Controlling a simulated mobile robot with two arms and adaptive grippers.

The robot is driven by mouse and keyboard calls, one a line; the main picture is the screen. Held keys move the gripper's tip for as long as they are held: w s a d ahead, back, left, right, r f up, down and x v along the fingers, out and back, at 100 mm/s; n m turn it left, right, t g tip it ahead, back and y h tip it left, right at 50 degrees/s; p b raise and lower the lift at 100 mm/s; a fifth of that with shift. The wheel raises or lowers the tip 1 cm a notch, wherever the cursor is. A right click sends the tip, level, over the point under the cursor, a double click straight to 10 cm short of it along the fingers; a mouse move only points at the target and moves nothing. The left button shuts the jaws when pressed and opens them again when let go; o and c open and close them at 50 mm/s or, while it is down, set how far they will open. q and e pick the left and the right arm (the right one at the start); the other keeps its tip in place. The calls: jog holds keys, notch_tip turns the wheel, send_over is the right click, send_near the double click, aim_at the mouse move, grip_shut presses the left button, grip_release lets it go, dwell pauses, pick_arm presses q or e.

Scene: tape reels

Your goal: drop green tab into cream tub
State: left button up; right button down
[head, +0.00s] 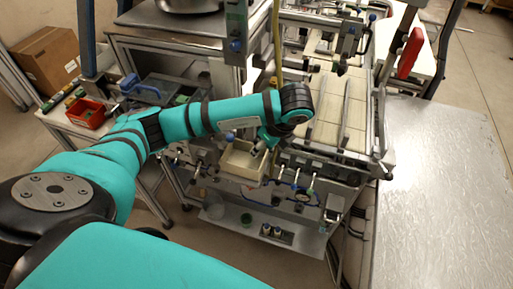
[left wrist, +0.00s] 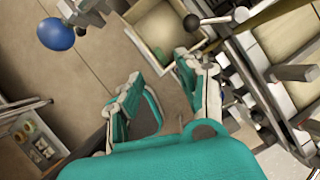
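The cream tub (head: 236,163) is a square open box at the front of the machine in the head view. It shows in the left wrist view (left wrist: 143,14) at the top, beyond my fingers. A small greenish spot (left wrist: 158,53) lies in the tub's near corner; I cannot tell for sure that it is the green tab. My left gripper (left wrist: 158,92) has its fingers apart, with bare floor showing between them and nothing held. In the head view my forearm and wrist partly hide this gripper (head: 266,140), which is just above and beside the tub. My right gripper is not in view.
The machine's rails and white belt (head: 335,100) stand right behind the tub. A blue knob (left wrist: 55,34) sticks out in the left wrist view. A red bin (head: 86,113) stands at left, and a bare metal table (head: 440,190) at right.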

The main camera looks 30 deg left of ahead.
pick_arm(q)
jog(key=shift+v, duration=1.15)
